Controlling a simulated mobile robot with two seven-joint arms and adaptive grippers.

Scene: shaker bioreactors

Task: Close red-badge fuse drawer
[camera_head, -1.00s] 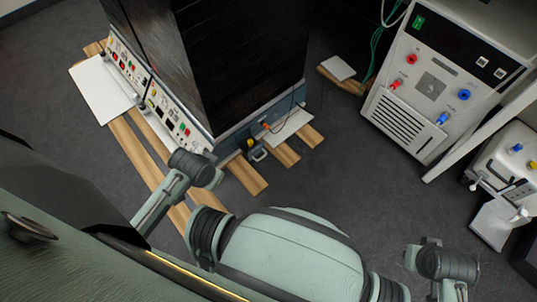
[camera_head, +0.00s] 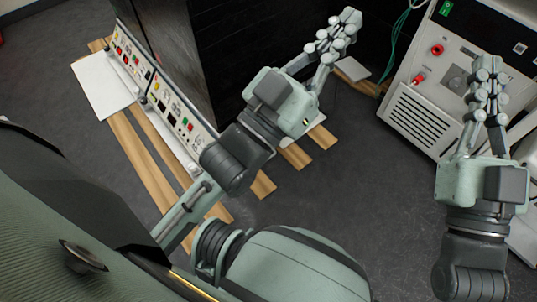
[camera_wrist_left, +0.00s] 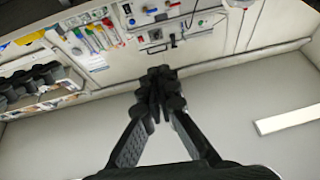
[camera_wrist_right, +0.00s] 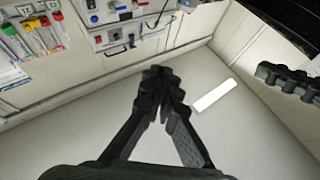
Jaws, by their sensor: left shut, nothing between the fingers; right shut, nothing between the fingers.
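I cannot make out a red-badge fuse drawer for certain in any view. My left gripper (camera_head: 342,22) is raised in front of the dark cabinet in the head view, its fingers together and empty; its closed tips also show in the left wrist view (camera_wrist_left: 160,76). My right gripper (camera_head: 487,68) is in front of the white instrument (camera_head: 401,92) at the right, fingers together and empty; its closed tips show in the right wrist view (camera_wrist_right: 158,76). Both wrist views face a wall panel (camera_wrist_left: 112,58) with small fittings and coloured items; no gripper visibly touches it.
A dark cabinet (camera_head: 243,50) with control panels (camera_head: 178,112) along its left side stands on wooden slats (camera_head: 150,172). A white sheet (camera_head: 100,85) lies beside them. Green cables (camera_head: 397,35) hang at the back. Grey floor (camera_head: 350,200) is clear between the arms.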

